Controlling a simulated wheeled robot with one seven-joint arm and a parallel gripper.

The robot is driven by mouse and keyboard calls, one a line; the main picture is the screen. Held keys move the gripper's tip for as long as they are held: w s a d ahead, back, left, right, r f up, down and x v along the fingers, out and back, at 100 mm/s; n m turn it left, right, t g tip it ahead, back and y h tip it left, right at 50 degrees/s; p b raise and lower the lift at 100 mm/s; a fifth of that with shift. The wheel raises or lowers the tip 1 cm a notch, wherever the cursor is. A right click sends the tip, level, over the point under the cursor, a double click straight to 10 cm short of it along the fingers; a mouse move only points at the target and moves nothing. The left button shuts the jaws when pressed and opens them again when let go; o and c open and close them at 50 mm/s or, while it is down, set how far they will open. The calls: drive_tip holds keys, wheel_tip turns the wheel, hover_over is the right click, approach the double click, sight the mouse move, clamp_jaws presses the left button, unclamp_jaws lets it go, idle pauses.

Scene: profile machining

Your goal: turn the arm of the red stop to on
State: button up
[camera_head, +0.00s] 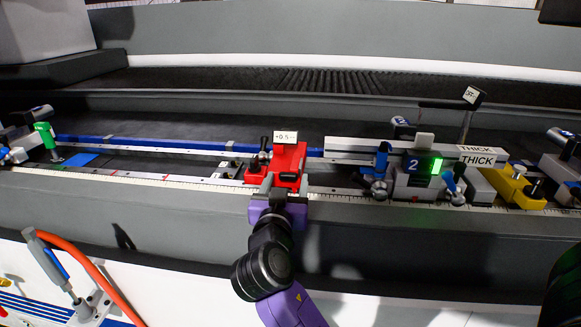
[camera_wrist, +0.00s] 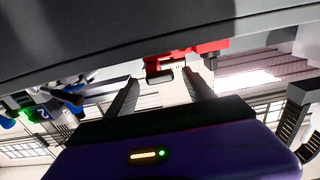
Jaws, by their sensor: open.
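The red stop (camera_head: 289,158) sits on the rail at the middle of the head view, with a "+0.5" label (camera_head: 286,137) on top. A small dark upright handle (camera_head: 264,146) stands at its left side; I cannot tell whether it is the stop's arm or which setting it has. My gripper (camera_head: 279,182) is at the near side of the stop, its open fingers pointing at it. In the wrist view the red stop (camera_wrist: 187,50) shows beyond the two spread fingers of my gripper (camera_wrist: 160,78). Nothing is held; contact cannot be told.
A unit marked 2 (camera_head: 412,180) with a lit green light and blue handles stands to the right. A yellow block (camera_head: 513,186) is beyond it. A green-handled clamp (camera_head: 45,136) is at far left. An orange hose (camera_head: 92,272) hangs at lower left.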

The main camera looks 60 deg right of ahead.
sight(288, 173)
drive_tip(key=x, duration=0.6)
drive_tip(key=shift+p, duration=0.35)
drive_tip(key=shift+a, duration=0.1)
drive_tip(key=shift+c, duration=0.2)
drive_tip(key=shift+w+a, duration=0.1)
drive_tip(key=shift+w, duration=0.05)
clamp_jaws()
